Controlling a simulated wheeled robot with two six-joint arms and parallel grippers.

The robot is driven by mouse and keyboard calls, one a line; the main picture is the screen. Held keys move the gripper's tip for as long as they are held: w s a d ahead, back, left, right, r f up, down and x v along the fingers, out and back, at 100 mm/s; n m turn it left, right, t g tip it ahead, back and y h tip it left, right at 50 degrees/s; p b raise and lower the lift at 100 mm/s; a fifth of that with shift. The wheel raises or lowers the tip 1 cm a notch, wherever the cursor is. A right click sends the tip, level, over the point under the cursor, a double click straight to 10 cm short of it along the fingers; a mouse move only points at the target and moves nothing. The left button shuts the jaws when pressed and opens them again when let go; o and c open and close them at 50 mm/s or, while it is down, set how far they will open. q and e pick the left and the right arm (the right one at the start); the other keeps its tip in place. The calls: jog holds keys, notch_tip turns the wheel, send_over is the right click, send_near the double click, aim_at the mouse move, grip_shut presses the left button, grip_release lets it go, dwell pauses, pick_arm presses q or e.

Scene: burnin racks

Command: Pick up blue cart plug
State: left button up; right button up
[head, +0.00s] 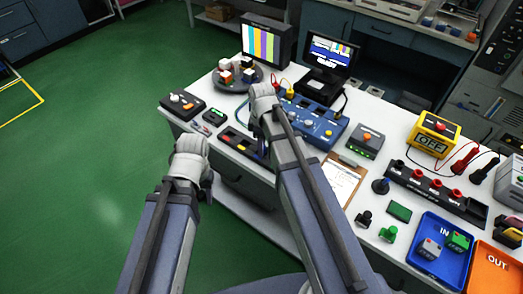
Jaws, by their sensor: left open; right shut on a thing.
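A dark blue plug-like piece (381,186) stands upright on the white table, left of the black terminal strip. A black one (364,219) and a green one (388,234) stand in front of it. My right gripper (262,97) is over the table by the left end of the blue panel box (312,121). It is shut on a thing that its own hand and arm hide. My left gripper (190,148) is open, off the table's front left edge, far from the blue piece. Its fingertips are hard to make out.
A clipboard (341,180), a terminal strip (434,190), a yellow OFF box (433,134), a blue IN tray (440,268) and an orange OUT tray (495,272) crowd the table. Two monitors and a round turntable (236,79) stand at the back. Green floor is clear at left.

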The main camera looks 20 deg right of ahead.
grip_shut()
notch_tip(320, 180, up, 10)
jog(key=p, duration=1)
